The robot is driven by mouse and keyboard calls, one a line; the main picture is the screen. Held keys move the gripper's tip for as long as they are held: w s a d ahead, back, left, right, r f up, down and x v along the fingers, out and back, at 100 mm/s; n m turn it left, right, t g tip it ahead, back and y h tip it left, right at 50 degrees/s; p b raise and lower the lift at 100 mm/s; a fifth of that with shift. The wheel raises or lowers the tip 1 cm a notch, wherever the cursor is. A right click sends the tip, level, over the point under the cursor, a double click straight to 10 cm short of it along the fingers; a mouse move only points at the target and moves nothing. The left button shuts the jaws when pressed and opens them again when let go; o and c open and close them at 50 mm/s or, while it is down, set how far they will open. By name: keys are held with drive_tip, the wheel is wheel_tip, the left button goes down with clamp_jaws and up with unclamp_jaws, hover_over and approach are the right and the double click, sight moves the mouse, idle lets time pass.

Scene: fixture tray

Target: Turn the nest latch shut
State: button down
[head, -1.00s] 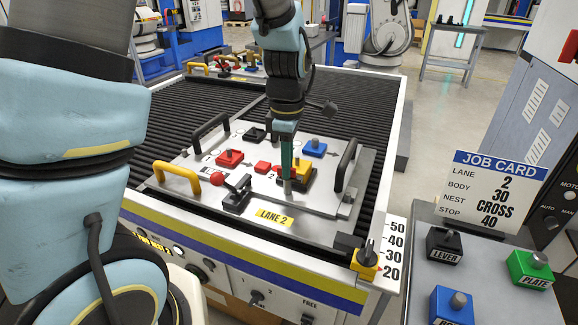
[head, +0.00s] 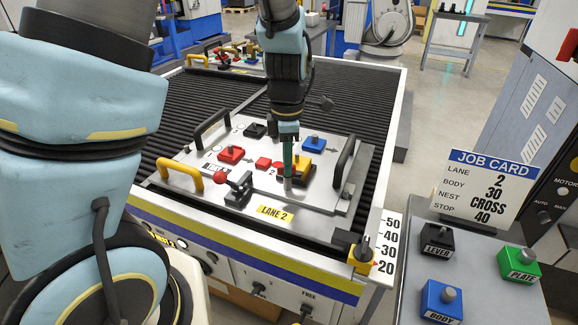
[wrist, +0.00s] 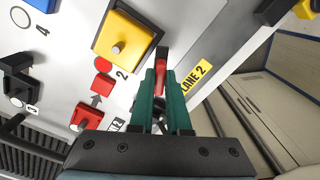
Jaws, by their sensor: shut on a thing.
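My gripper (wrist: 163,80) is shut on a red handle (wrist: 163,60) with a black end, which I take to be the nest latch. The handle lies close beside the yellow block (wrist: 121,45) with its grey knob. In the head view, my gripper (head: 289,181) points down at the near side of the yellow block (head: 300,162). My fingers hide most of the latch there. I cannot tell how far it is turned. The job card (head: 489,187) reads nest CROSS.
A red-ball lever on a black base (head: 238,191) stands left of my gripper. Red blocks (head: 231,154), a blue block (head: 314,143) and black and yellow tray handles (head: 180,172) surround it. The LANE 2 label (head: 275,211) lies in front.

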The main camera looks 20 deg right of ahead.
drive_tip(key=shift+r+n+p, duration=0.1)
drive_tip(key=shift+n+p, duration=0.3)
drive_tip(key=shift+p, duration=0.05)
drive_tip(key=shift+n+p, duration=2.2)
drive_tip(key=shift+n, duration=0.3)
